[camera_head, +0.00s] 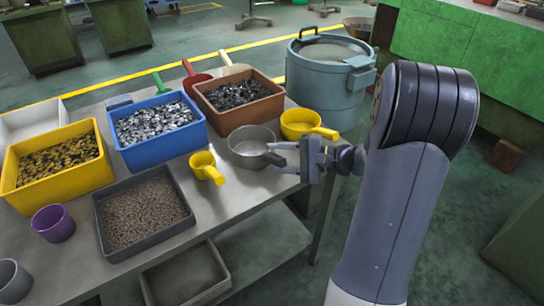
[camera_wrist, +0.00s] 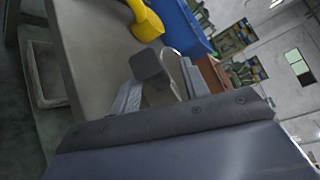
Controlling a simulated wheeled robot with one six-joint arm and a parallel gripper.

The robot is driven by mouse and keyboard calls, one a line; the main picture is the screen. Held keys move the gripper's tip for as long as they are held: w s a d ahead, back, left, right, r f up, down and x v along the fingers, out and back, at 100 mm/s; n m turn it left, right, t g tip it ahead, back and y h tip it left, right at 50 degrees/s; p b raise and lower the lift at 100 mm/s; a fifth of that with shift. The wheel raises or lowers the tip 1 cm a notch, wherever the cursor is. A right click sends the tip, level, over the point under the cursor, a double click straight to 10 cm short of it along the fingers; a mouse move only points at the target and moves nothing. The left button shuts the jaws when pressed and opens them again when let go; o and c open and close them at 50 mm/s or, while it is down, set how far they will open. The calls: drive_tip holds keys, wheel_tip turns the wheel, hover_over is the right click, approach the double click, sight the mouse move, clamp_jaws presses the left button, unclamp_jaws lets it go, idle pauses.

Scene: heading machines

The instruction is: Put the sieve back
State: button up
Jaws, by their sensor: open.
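The sieve (camera_head: 250,142) is a round grey pan with a dark handle (camera_head: 273,158). It sits on the metal table near its right end, beside a yellow scoop. My gripper (camera_head: 283,158) is open at the handle's end, one finger on either side of it in the head view. In the wrist view the dark block-like handle end (camera_wrist: 151,68) shows between the two grey fingers (camera_wrist: 160,88). I cannot tell whether a finger touches it. Most of the pan is hidden in the wrist view.
The table (camera_head: 228,200) holds a yellow bin (camera_head: 60,184), a blue bin (camera_head: 158,146), a brown bin (camera_head: 240,118) and a dark tray (camera_head: 145,246), all filled with small parts. Yellow scoops (camera_head: 206,168) (camera_head: 303,122) lie close by. A blue-grey drum (camera_head: 325,90) stands behind the table's right end.

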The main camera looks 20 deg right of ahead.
drive_tip(key=v, duration=1)
drive_tip(key=shift+p, duration=0.35)
drive_tip(key=b+x, duration=0.1)
drive_tip(key=x, duration=1)
drive_tip(key=shift+w+a, duration=0.1)
drive_tip(key=shift+a, duration=0.1)
drive_tip(key=shift+w+a+f, duration=0.15)
drive_tip(key=shift+a+f, duration=0.1)
drive_tip(key=shift+a, duration=0.05)
drive_tip(key=shift+d+r, duration=0.1)
drive_tip(key=shift+r, duration=0.1)
